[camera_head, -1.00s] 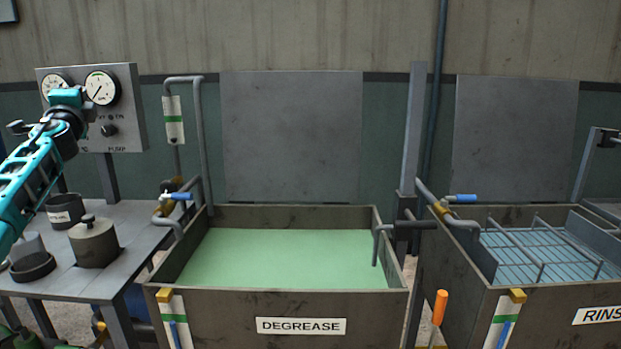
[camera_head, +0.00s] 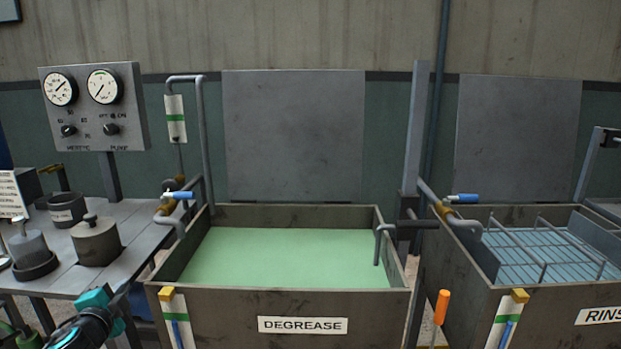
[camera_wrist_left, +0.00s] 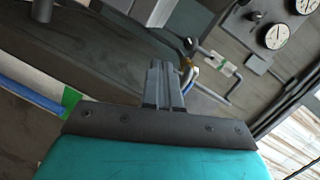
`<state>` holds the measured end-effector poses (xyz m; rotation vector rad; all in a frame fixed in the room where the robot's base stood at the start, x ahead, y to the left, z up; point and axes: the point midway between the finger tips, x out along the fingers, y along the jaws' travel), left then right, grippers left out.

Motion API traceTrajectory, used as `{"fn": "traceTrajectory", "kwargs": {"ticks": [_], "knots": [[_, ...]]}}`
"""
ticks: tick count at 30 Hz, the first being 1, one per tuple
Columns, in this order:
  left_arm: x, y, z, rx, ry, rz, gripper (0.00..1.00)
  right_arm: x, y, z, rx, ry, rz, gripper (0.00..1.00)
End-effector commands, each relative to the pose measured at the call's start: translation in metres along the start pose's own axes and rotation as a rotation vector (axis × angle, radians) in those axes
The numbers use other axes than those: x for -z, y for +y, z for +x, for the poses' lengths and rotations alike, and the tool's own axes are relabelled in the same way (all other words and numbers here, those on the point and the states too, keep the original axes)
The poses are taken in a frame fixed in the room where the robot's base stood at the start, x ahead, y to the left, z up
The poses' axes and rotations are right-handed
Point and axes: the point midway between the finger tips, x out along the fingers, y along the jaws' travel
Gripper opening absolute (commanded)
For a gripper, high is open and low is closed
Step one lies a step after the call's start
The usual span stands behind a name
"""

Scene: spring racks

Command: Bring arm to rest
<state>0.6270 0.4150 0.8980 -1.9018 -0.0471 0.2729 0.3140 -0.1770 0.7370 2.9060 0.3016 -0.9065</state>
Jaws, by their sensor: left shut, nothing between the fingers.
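My left gripper (camera_head: 112,303) is low at the left of the head view, in front of the table's front edge and left of the degrease tank's front wall. In the left wrist view its two grey fingers (camera_wrist_left: 162,84) are together with nothing between them. The fingers seem clear of the tank and table. My right gripper is in neither view.
The degrease tank (camera_head: 375,300) holds green liquid; the rinse tank (camera_head: 455,285) with a wire rack stands at right. The table (camera_head: 140,225) at left bears a lidded pot (camera_head: 96,245) and other containers. A gauge panel (camera_head: 95,130) stands behind.

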Motion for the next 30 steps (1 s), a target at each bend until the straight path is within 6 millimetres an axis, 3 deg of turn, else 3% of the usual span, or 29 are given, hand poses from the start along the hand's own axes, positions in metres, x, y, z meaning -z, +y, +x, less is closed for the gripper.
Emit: {"fn": "traceTrajectory", "kwargs": {"ticks": [1,3,9,12,18,23,30], "knots": [[-0.003,0.032,-0.02,-0.054,0.005,-0.041,0.0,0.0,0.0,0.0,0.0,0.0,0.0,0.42],[-0.004,0.067,-0.047,-0.119,0.01,-0.1,0.0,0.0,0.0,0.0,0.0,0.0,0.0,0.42],[-0.004,0.149,-0.135,-0.306,0.002,-0.278,0.0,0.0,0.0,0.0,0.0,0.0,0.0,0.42],[-0.003,0.178,-0.179,-0.391,-0.012,-0.363,0.0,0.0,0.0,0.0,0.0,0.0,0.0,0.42],[0.003,0.212,-0.251,-0.525,-0.046,-0.496,0.0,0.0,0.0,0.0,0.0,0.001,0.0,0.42],[0.009,0.228,-0.301,-0.615,-0.078,-0.59,0.0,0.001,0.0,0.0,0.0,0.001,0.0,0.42],[0.052,0.249,-0.31,-0.591,-0.113,-0.81,0.0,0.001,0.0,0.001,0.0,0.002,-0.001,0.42]]}}
